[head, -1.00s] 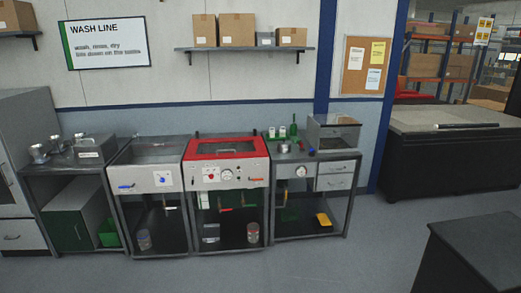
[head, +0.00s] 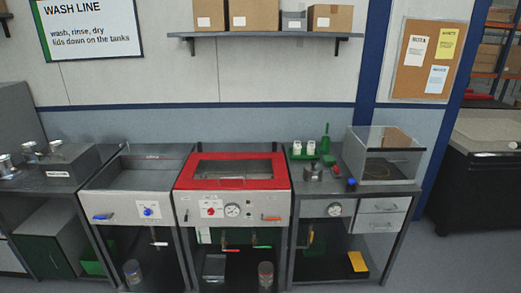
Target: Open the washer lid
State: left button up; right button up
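The washer is most likely the middle tank unit with the red-framed lid (head: 232,157). The lid has a dark window and lies down flat, shut on the tank. The tank's grey front panel (head: 232,207) carries a red knob (head: 211,212), a round gauge (head: 232,210) and a red-handled lever (head: 271,217) at its right. A small label sits on the lid's front edge. Neither of my grippers is in view.
An open-topped grey sink (head: 139,172) with a blue knob stands directly left of it. A bench at the right holds a clear box (head: 386,155), a green bottle brush and small metal parts. A shelf (head: 265,34) with cardboard boxes hangs above. The floor in front is mostly out of frame.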

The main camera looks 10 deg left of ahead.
aim_at(185, 181)
jog(key=i, duration=2.2)
jog(key=u, duration=0.8)
